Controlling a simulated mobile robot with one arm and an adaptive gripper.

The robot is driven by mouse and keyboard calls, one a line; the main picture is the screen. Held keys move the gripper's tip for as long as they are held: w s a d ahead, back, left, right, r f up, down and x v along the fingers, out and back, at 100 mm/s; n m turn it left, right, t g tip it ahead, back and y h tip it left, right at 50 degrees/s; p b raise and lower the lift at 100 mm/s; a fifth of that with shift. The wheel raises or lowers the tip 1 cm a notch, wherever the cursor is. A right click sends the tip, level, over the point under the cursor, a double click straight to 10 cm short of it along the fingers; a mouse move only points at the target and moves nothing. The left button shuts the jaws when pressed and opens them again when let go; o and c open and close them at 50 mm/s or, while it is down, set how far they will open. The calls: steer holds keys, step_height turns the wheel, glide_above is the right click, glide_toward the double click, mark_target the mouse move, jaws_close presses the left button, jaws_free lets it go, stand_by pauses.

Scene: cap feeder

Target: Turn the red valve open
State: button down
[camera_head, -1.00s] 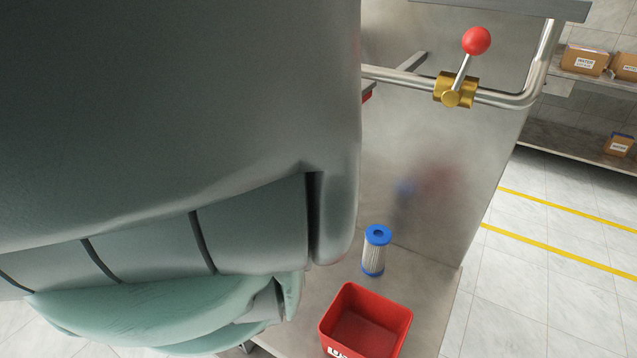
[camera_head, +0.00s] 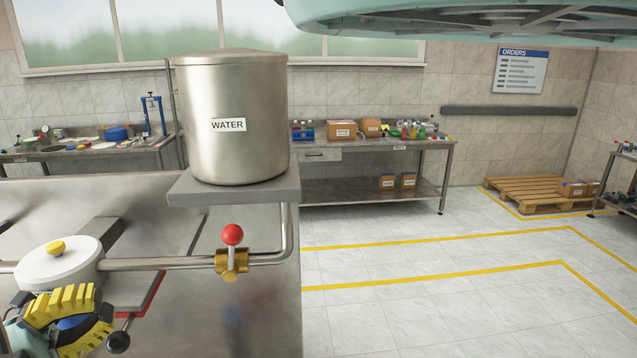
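The red ball (camera_head: 232,235) tops a short lever on a brass valve body (camera_head: 231,263). The valve sits on a steel pipe (camera_head: 160,262) below the water tank. The lever stands about upright in this view. My gripper (camera_head: 66,318), with yellow ridged finger pads, is at the lower left, well left of the valve and apart from it. Something blue shows between its pads; I cannot tell whether it is held or lies behind. The gripper's lower part is cut off by the picture edge.
The water tank (camera_head: 235,120) stands on a grey shelf (camera_head: 240,187) above the valve. A white round housing (camera_head: 58,264) with a yellow knob sits on the pipe near my gripper. A back bench (camera_head: 375,146) holds boxes and bottles. The floor at right is open.

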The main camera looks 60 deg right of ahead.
mark_target(230, 246)
steer(key=p+x, duration=1.5)
steer(key=shift+a+r, duration=0.1)
steer(key=shift+r, duration=0.2)
steer(key=shift+s+d+f+p, duration=0.1)
steer(key=shift+s+d+p, duration=0.25)
steer(key=shift+d+p, duration=0.3)
steer(key=shift+d, duration=0.1)
